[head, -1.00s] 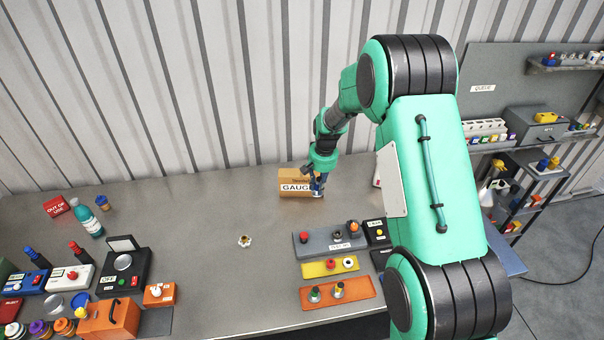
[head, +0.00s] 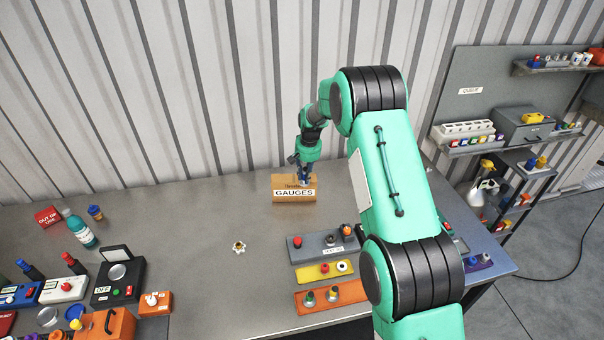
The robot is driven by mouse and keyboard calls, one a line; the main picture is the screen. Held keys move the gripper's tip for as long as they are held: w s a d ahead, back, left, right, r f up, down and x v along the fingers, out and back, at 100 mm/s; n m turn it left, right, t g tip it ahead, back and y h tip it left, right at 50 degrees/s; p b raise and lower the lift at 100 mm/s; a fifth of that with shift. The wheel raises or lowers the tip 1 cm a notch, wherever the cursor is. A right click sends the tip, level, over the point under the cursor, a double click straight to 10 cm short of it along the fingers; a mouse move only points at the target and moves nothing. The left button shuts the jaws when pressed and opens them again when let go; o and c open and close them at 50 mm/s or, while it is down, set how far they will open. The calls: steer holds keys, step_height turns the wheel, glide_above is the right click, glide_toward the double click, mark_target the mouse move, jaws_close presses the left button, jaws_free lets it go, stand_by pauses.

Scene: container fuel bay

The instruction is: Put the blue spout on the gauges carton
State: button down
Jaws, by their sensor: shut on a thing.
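The gauges carton (head: 294,195) is a brown box with a white GAUGES label, standing on the steel bench near the back wall. My gripper (head: 303,179) is over the top of the carton, towards its right half, pointing down. It is shut on the blue spout (head: 304,183), which is small and mostly hidden by the fingers. The spout's lower end is at the carton's top; I cannot tell whether it touches.
A grey tray (head: 314,251), a yellow tray (head: 312,275) and an orange tray (head: 318,301) lie in front of the carton. A small brass-and-white fitting (head: 239,247) stands to the left.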

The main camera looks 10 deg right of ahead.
steer(key=shift+w+f+p, duration=0.15)
steer(key=shift+w+p, duration=0.1)
steer(key=shift+w, duration=1.25)
steer(key=shift+w+f+p, duration=0.1)
steer(key=shift+w+p, duration=0.1)
steer(key=shift+w, duration=1.25)
steer(key=shift+f+p, duration=0.5)
steer(key=shift+f, duration=1.2)
steer(key=shift+f, duration=0.15)
steer(key=c, duration=1.6)
jaws_free()
steer(key=r, duration=0.4)
steer(key=s+r+b, duration=0.1)
steer(key=r, duration=0.7)
steer(key=shift+s+d+r+b, duration=0.1)
steer(key=shift+s+d+b, duration=0.1)
steer(key=shift+d+b, duration=0.15)
